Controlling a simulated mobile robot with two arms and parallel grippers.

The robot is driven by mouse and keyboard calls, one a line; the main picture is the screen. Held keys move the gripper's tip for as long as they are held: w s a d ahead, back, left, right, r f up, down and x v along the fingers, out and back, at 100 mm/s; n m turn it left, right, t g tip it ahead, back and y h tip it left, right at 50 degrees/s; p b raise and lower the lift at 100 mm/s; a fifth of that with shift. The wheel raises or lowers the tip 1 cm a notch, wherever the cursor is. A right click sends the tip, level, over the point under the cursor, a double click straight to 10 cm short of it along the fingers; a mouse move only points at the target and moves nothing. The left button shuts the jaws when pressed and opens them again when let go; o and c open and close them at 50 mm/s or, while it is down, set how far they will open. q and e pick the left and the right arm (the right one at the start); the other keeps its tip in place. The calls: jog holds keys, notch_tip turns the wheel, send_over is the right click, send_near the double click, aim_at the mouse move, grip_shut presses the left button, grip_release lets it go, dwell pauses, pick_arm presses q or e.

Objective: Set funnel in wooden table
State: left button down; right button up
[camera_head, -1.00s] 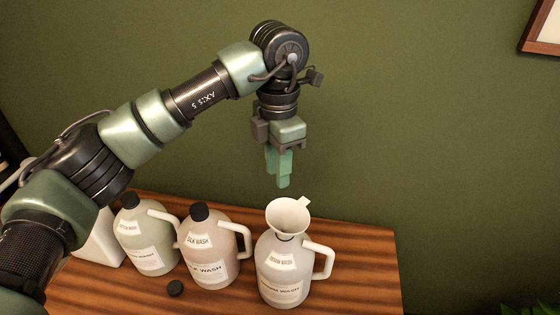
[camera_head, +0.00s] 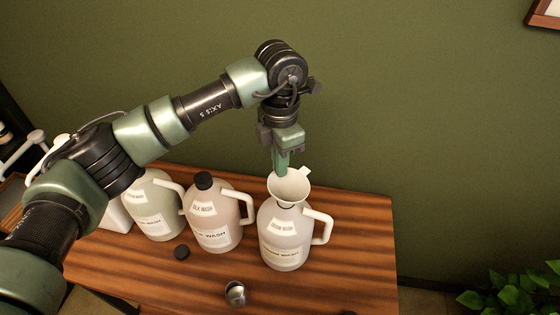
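A cream funnel (camera_head: 289,186) stands in the neck of the right-hand white jug (camera_head: 285,239), its small tab pointing to the back right. The jug is on the wooden table (camera_head: 345,279). My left gripper (camera_head: 282,168) points down just behind the funnel's rim. Its green fingers look close together, and their tips are partly hidden by the rim. I cannot tell whether they touch the funnel. My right gripper is not in view.
A pinkish jug (camera_head: 216,218) with a black cap and a greenish jug (camera_head: 152,207) stand to the left. A black cap (camera_head: 181,252) and a small metal cup (camera_head: 236,293) lie in front. The table's right side is clear. A plant (camera_head: 525,292) is at lower right.

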pick_arm(q)
jog(key=shift+r, duration=0.1)
jog(key=shift+r+p, duration=1.1)
jog(key=shift+r, duration=2.05)
